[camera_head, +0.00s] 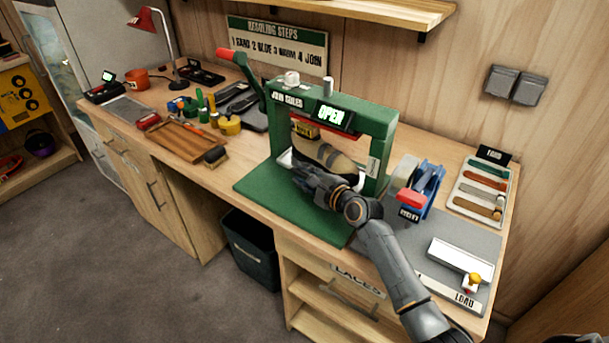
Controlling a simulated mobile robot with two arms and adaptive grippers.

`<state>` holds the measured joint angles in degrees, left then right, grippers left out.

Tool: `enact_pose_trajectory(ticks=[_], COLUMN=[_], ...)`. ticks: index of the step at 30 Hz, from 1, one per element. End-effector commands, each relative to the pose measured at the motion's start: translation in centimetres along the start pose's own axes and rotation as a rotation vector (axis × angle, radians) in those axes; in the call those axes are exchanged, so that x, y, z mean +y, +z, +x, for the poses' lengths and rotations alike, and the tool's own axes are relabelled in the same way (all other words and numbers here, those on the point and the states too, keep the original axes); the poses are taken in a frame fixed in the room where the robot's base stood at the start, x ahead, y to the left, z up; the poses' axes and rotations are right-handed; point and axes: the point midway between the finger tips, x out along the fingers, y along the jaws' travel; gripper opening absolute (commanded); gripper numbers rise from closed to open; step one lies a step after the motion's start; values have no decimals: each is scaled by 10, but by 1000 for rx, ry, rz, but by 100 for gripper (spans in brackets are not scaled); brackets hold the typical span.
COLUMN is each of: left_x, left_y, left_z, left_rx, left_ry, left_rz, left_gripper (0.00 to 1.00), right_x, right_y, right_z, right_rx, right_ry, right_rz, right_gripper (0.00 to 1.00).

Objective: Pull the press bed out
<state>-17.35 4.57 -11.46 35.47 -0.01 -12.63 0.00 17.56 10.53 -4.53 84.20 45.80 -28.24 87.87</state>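The green press (385,122) stands on the wooden workbench, and its display reads "OPEN". Its red-knobbed lever (241,72) points up to the left. A tan and dark climbing shoe (335,160) is inside the frame on a pale press bed (284,159), of which only the left edge shows. My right gripper (306,181) is at the front of the bed, just below the shoe. It covers part of the bed, and I cannot tell whether it touches it or whether its fingers are closed. My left gripper is not in view.
The green base plate (262,190) in front of the press is mostly clear. A blue tape dispenser (427,186) stands close on the right, beside my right arm. A white tray (460,256) is at the front right.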

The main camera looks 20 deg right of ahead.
Motion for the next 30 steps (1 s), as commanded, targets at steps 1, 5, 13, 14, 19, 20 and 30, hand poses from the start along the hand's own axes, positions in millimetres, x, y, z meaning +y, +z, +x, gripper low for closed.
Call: enact_pose_trajectory(ticks=[1,5,13,14,19,20,30], left_x=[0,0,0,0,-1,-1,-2], left_y=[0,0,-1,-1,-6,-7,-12], left_z=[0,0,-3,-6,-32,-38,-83], left_rx=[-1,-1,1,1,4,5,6], left_ry=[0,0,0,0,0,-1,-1], left_rz=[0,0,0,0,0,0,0], left_gripper=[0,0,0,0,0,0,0], right_x=[0,0,1,2,17,21,71], right_y=[0,0,3,5,31,36,100], right_z=[0,0,-1,-2,-12,-14,-41], right_rx=[0,0,0,0,-3,-3,-3], right_ry=[0,0,2,3,8,9,8], right_rz=[0,0,1,2,6,6,6], right_gripper=[12,0,0,0,0,0,0])
